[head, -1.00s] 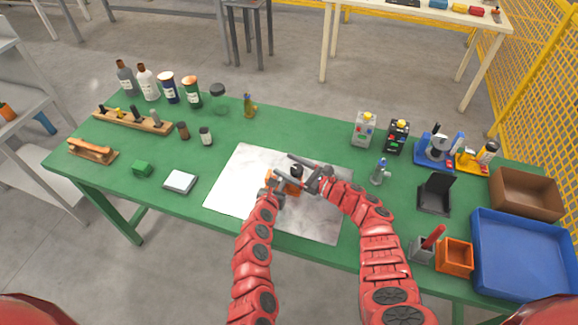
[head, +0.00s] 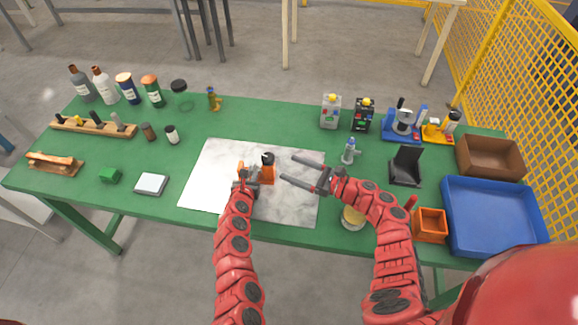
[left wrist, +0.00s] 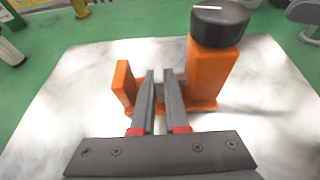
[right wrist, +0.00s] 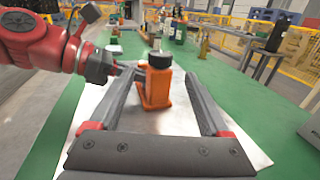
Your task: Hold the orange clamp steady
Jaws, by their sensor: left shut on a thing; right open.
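The orange clamp (head: 267,172) stands upright on the marbled white sheet (head: 212,176), with a black round knob (left wrist: 219,22) on its taller block. In the left wrist view its low orange jaw (left wrist: 123,85) is at left and the tall block at right. My left gripper (head: 245,180) is shut on the clamp, its fingers close together between the two orange parts. My right gripper (head: 288,169) is open and empty, to the right of the clamp. In the right wrist view the clamp (right wrist: 158,84) shows beyond and between the spread fingers (right wrist: 160,95), apart from them.
Bottles (head: 103,86) and a wooden rack (head: 92,126) stand at the back left. A blue tray (head: 492,246), an orange bin (head: 430,225) and a black stand (head: 406,167) are at right. A round yellowish-topped thing (head: 353,217) sits by my right arm.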

